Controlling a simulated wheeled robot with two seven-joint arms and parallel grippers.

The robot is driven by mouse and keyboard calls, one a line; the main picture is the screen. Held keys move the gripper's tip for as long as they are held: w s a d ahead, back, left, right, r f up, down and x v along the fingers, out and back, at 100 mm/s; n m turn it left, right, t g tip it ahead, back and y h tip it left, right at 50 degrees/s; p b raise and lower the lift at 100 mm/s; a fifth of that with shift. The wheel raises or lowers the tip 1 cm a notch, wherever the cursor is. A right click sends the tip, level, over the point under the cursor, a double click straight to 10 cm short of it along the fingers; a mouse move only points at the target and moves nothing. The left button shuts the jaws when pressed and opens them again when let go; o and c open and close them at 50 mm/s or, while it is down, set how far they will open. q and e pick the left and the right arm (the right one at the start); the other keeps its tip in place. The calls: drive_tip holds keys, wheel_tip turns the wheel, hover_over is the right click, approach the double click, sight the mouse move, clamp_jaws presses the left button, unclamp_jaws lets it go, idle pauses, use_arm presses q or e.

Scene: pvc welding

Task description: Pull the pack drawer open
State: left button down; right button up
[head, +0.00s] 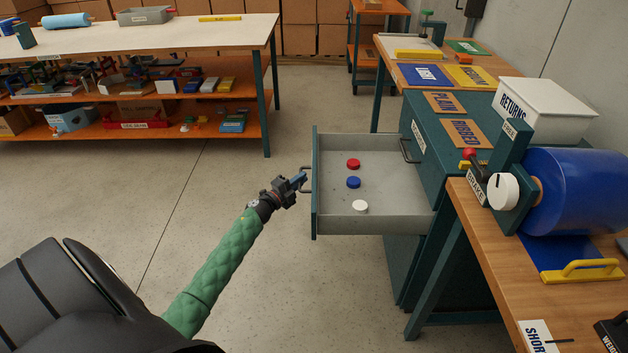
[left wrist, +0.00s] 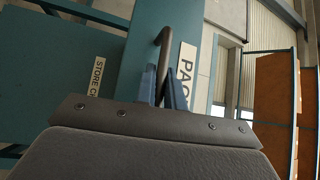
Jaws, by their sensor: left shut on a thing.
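The pack drawer (head: 335,182) stands pulled out to the left from the teal cabinet (head: 424,150). Its grey inside holds a red disc (head: 353,163), a blue disc (head: 353,182) and a white disc (head: 360,206). My left gripper (head: 301,181) is at the drawer's front, shut on its handle (head: 306,178). In the left wrist view the dark bar handle (left wrist: 163,60) runs between the blue fingers (left wrist: 163,90), beside a partly hidden label reading "PAC" (left wrist: 186,70). My right gripper is not in view.
A wooden bench (head: 490,240) with a blue roll (head: 580,190) stands at the right. A white returns bin (head: 545,108) sits behind it. A long shelved table (head: 150,45) is at the back left. The floor between is clear.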

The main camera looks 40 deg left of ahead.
use_arm(q)
drive_tip(key=shift+s+a+f, duration=0.1)
drive_tip(key=shift+s+a, duration=0.35)
drive_tip(key=shift+a, duration=0.1)
drive_tip(key=c, duration=1.5)
unclamp_jaws()
drive_tip(key=v, duration=0.7)
drive_tip(key=shift+s, duration=0.4)
drive_tip(key=shift+a, duration=0.1)
